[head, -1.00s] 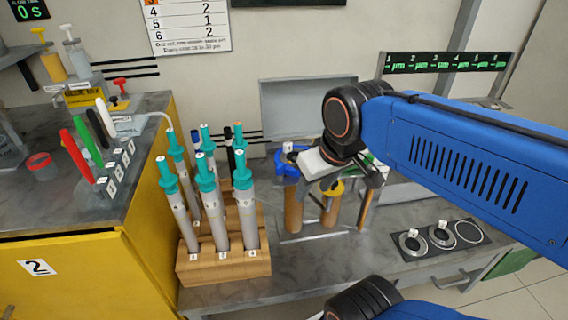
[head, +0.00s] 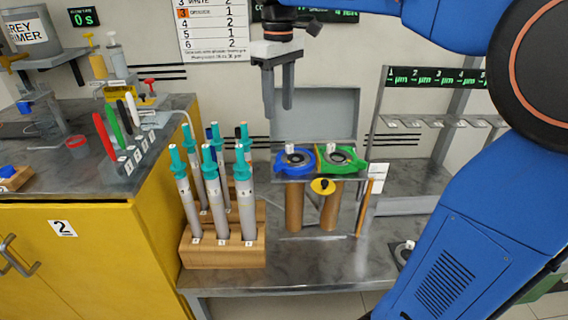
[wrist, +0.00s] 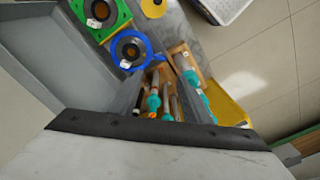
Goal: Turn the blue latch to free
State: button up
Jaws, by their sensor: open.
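The blue latch (head: 294,162) is a blue ring around a dark round centre, with a small white tag, at the left of the rack. Brown rods hang below. It also shows in the wrist view (wrist: 128,62). A green latch (head: 343,158) sits right beside it, and a yellow round knob (head: 323,186) is just below and between them. My gripper (head: 278,112) points down, open and empty, above and slightly left of the blue latch, apart from it. In the wrist view the blue latch lies beyond the fingers, toward the top.
A wooden block (head: 222,250) with several teal-capped tubes stands left of the latches, close to my gripper's side. A grey panel (head: 330,108) rises behind the latches. A yellow cabinet (head: 110,250) is at left. The bench front (head: 310,262) is clear.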

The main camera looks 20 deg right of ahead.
aim_at(278, 163)
jog(key=f, duration=1.7)
jog(key=shift+w+a, duration=0.1)
jog(key=shift+w, duration=0.1)
jog(key=c, duration=1)
